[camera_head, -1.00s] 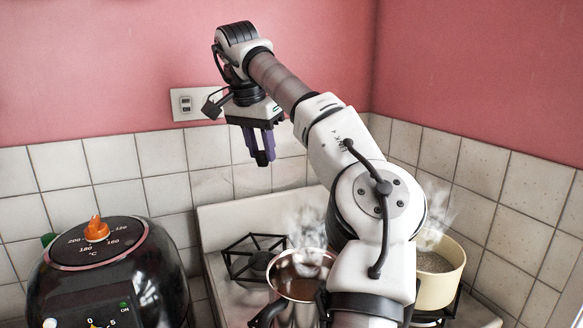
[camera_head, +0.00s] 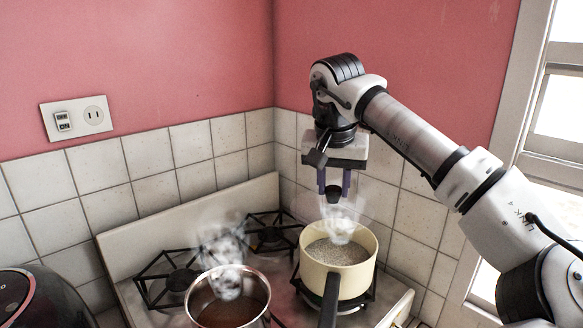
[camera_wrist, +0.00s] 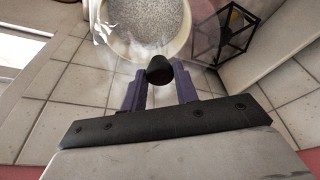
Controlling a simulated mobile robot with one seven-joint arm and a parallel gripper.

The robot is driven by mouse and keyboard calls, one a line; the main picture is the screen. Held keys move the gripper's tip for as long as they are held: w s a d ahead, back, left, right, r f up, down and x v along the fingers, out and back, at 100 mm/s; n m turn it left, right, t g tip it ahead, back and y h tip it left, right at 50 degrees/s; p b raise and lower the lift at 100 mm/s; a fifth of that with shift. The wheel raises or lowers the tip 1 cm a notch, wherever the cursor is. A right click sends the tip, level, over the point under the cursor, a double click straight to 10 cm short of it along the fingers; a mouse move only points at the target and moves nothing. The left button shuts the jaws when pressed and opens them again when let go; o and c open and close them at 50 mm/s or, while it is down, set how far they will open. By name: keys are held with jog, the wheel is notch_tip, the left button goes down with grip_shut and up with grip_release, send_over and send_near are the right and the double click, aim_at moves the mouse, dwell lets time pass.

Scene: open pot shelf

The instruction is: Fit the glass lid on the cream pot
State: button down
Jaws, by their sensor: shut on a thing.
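My gripper (camera_head: 335,184) is above the pot and shut on the black knob of the glass lid (camera_head: 333,192). The clear glass below the knob is hardly visible against tiles and steam, so its tilt is hard to tell. In the wrist view the knob of the lid (camera_wrist: 159,70) sits between the purple fingers, with the pot (camera_wrist: 181,44) beyond it. The lid appears apart from the pot rim.
A steel pot (camera_head: 262,292) with brown liquid steams on the stove, left of the cream pot. The stove (camera_head: 150,235) has black grates and a raised back edge. Tiled walls meet behind it. A dark appliance (camera_head: 40,300) is at lower left, a window at right.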

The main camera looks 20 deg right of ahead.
aim_at(341, 207)
jog(key=shift+s+d, duration=0.5)
jog(key=shift+s, duration=0.15)
jog(key=shift+s+f, duration=0.1)
jog(key=shift+f, duration=0.05)
jog(key=shift+f+b, duration=1.95)
jog(key=shift+f, duration=1.15)
jog(key=shift+f, duration=0.35)
jog(key=c, duration=1)
grip_release()
jog(key=p+v, duration=0.4)
jog(key=v, duration=0.3)
jog(key=shift+s+r, duration=0.1)
jog(key=shift+r, duration=0.15)
